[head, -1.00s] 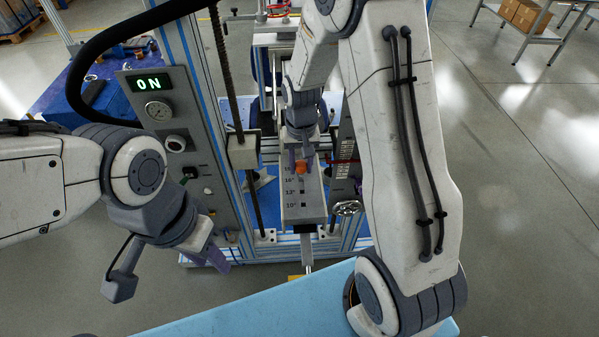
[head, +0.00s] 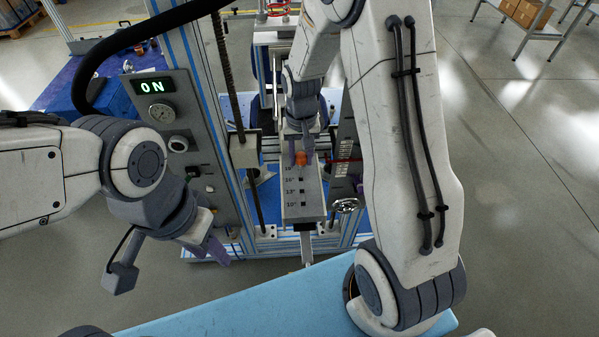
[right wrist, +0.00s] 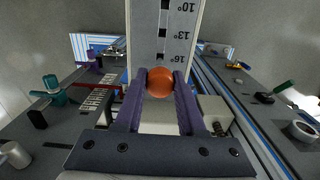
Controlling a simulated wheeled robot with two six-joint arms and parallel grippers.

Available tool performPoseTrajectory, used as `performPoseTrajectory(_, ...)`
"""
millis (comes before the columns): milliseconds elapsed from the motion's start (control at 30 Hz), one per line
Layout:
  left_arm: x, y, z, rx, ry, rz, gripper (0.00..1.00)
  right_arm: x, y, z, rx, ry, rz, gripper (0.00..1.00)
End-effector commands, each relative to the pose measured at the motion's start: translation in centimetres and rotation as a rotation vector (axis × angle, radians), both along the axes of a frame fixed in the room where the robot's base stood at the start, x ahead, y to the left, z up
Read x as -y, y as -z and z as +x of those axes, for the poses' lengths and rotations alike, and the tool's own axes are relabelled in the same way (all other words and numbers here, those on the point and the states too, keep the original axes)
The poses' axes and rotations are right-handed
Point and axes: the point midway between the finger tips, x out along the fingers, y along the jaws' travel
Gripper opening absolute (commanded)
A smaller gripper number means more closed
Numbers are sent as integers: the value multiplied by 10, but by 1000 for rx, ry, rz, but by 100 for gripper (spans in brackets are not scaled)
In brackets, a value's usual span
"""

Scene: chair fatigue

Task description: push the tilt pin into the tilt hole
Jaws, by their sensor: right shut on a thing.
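The tilt pin shows as an orange ball knob (head: 300,158), also in the right wrist view (right wrist: 160,82). My right gripper (head: 300,154) is shut on it, with a purple finger (right wrist: 184,92) on each side. The pin's shank is hidden behind the knob. The pale tilt plate (head: 304,205) has a column of dark square holes labelled 10°, 13°, 16° and a top one like 18°. The knob is in front of the upper end of the column, above the 16° hole (head: 302,179). I cannot tell whether the pin is in a hole. My left gripper (head: 207,250) is empty, lower left.
A control panel (head: 183,140) with a lit ON display and a gauge stands left of the plate. Frame posts and a threaded rod (head: 232,80) flank the plate. A small handwheel (head: 345,205) is to its right. A light blue surface (head: 260,300) lies in front.

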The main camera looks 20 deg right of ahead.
Motion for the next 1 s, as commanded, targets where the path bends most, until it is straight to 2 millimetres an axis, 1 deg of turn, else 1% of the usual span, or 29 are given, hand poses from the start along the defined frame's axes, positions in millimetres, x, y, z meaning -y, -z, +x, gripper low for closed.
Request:
performPoseTrajectory(367, 0, -2, 0, 0, 0, 0, 39, 0, -3, 0, 0, 0, 0, 0)
performPoseTrajectory(833, 0, -34, 0, 0, 0, 0, 39, 0, -39, 0, 1, 0, 0, 0)
performPoseTrajectory(1000, 0, -36, 0, 0, 0, 0, 39, 0, -42, 0, 1, 0, 0, 0)
